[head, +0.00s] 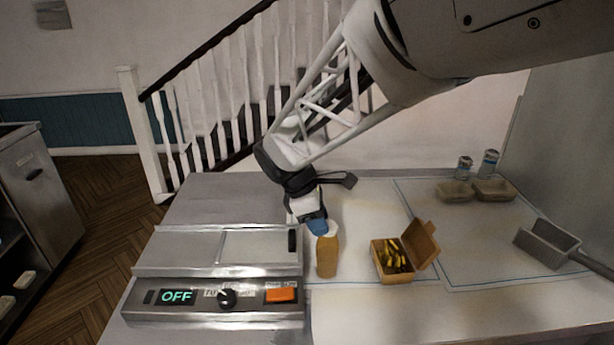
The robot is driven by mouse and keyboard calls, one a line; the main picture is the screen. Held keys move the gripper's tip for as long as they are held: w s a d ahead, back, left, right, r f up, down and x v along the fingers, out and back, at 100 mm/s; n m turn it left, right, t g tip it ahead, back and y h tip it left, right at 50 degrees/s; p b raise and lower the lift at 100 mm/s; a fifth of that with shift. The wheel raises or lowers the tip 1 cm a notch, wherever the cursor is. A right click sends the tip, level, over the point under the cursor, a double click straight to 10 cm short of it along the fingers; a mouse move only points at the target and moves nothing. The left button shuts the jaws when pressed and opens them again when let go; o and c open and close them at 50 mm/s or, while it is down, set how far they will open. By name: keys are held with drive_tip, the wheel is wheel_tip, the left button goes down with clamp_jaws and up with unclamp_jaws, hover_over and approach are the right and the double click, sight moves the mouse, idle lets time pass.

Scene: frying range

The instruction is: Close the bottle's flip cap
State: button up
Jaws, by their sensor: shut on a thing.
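An orange-yellow bottle (327,258) with a pale top stands upright on the counter, just right of the fryer unit. My gripper (316,226) comes down from the upper left, with its blue fingertips at the upper left of the bottle's top. It is shut at the bottle's flip cap. The fingers hide most of the cap, so I cannot tell its angle or whether it is closed.
The fryer unit (220,303) with an OFF display lies left of the bottle. An open box of fries (391,276) stands close on its right. Trays (453,192), two shakers (464,168) and a grey scoop (545,243) are farther right. Counter in front of the bottle is clear.

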drive_tip(key=shift+a+f+h, duration=0.15)
drive_tip(key=shift+f+h, duration=0.15)
drive_tip(key=shift+h, duration=0.5)
drive_tip(key=shift+a+f+h, duration=0.15)
drive_tip(key=shift+f+h, duration=0.15)
drive_tip(key=shift+h, duration=0.5)
drive_tip(key=o, duration=0.9)
drive_tip(key=shift+o, duration=0.2)
drive_tip(key=shift+r, duration=0.1)
drive_tip(key=v, duration=0.7)
drive_tip(key=shift+a+r, duration=0.25)
drive_tip(key=shift+c, duration=0.2)
